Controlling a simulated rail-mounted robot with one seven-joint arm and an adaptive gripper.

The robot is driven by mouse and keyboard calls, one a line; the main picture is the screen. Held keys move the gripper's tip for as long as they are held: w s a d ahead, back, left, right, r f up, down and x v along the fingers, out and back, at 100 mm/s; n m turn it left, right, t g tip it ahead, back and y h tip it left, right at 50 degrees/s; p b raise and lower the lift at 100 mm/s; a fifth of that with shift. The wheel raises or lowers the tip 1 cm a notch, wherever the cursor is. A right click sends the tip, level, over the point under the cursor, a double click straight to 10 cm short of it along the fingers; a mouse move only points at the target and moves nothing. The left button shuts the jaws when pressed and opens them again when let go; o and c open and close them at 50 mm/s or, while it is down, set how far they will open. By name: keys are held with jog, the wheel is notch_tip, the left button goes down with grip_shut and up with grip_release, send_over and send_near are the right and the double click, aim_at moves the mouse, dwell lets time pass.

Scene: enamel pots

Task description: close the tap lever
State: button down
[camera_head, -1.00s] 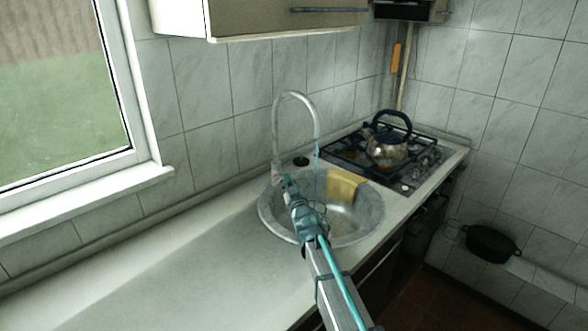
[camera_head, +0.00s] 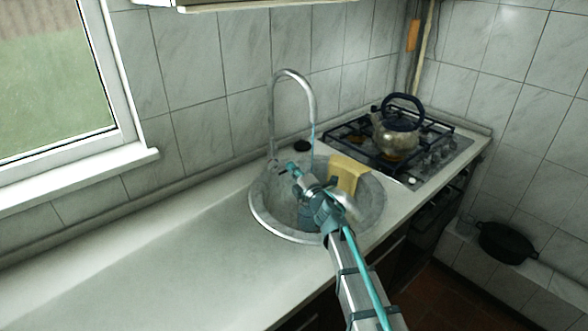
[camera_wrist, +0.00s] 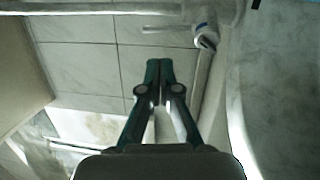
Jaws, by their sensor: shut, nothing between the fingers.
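The grey gooseneck tap (camera_head: 271,120) stands at the back left rim of the round metal sink (camera_head: 262,215). A thin bluish line, perhaps water, hangs below its spout. My gripper (camera_head: 292,168) is shut and empty, over the sink just right of the tap's base. In the wrist view its closed fingertips (camera_wrist: 159,64) point toward the tiled wall. The tap body (camera_wrist: 205,38) with a small blue mark shows above and right of them, apart from them. A thin pale rod (camera_wrist: 160,29) at its left looks like the lever, but I cannot be sure.
A yellow cloth (camera_head: 349,173) hangs over the sink's right edge. A kettle (camera_head: 396,138) stands on the gas hob (camera_head: 440,160) to the right. A black pot (camera_head: 505,242) sits low at the far right. The left worktop (camera_head: 150,265) is clear.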

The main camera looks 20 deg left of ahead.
jog(key=p+x, duration=0.2)
jog(key=x, duration=0.9)
jog(key=shift+w+a, duration=0.2)
jog(key=shift+w+a+r, duration=0.25)
jog(key=shift+w, duration=0.2)
jog(key=shift+w+a+r, duration=0.25)
jog(key=shift+w+a, duration=0.05)
jog(key=shift+w, duration=0.15)
jog(key=shift+r, duration=0.1)
jog(key=r+b+v, duration=0.1)
jog(key=v, duration=1.3)
jog(key=shift+s+d, duration=0.25)
jog(key=shift+s, duration=0.1)
jog(key=c, duration=1.9)
grip_release()
jog(key=shift+r, duration=0.1)
